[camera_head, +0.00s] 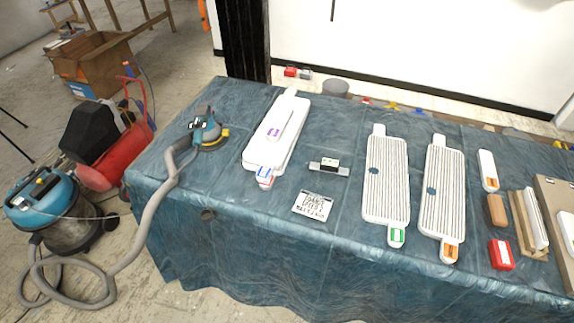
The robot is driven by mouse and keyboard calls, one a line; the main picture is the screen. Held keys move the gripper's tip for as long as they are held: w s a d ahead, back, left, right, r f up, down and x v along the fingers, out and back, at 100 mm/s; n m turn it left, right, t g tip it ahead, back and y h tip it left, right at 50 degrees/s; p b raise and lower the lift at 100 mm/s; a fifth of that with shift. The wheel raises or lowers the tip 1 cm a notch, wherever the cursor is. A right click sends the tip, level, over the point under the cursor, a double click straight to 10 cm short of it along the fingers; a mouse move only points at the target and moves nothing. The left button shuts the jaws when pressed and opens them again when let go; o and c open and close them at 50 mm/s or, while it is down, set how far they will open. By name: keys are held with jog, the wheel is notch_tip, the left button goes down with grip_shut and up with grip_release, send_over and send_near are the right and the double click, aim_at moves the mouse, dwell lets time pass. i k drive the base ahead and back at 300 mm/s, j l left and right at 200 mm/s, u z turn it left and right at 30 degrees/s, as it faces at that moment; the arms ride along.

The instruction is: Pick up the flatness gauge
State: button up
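A small grey bar-shaped device with a dark block and a small display on top, which looks like the flatness gauge (328,167), lies on the blue-covered table (260,222) in the head view. It sits in the middle of the table, between a white long-handled board on its left and a ribbed white panel on its right. Nothing is seen touching it. My gripper is not in view.
A white label card (312,205) lies just in front of the gauge. A vacuum (52,210) and red compressor (112,150) stand on the floor.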

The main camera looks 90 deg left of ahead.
aim_at(329, 165)
jog(key=u, duration=2.8)
